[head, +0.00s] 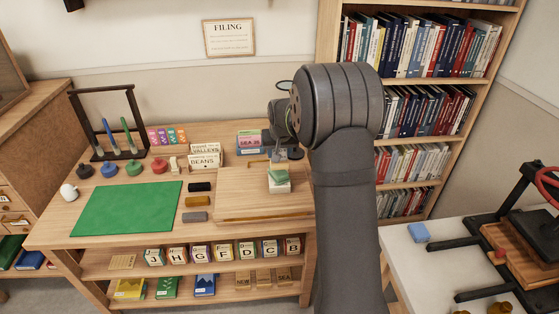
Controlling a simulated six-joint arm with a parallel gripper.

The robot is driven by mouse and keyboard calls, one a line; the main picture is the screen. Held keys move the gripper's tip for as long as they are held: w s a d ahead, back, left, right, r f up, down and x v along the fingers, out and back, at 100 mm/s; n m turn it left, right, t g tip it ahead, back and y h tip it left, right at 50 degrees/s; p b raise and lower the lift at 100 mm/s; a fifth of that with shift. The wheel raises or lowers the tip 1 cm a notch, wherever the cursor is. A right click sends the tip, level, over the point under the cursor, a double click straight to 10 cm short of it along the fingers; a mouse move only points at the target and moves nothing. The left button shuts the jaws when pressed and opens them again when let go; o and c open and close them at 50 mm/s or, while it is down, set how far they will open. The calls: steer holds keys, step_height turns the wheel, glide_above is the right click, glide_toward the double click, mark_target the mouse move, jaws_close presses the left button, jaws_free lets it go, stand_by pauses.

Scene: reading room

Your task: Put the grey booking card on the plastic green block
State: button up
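My gripper (287,153) points down over the light wooden board (240,197) on the table. It is small and partly covered by my arm, so I cannot tell whether its fingers are open or shut. A green block (279,175) with a white lower part (279,187) sits on the board just below and in front of my gripper. I cannot tell whether it is plastic. A small flat grey piece (194,216) lies on the table left of the board; I cannot tell whether it is the booking card. No other grey card is clear.
A black bar (200,187) and an ochre bar (197,202) lie behind the grey piece. A green mat (127,208) is bare. Stamps, including a red one (159,165), and card holders (205,156) stand at the back. A bookcase (425,100) stands right.

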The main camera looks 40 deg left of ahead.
steer(key=shift+f, duration=1.75)
steer(key=shift+f, duration=0.15)
steer(key=o, duration=1.3)
steer(key=v, duration=1.2)
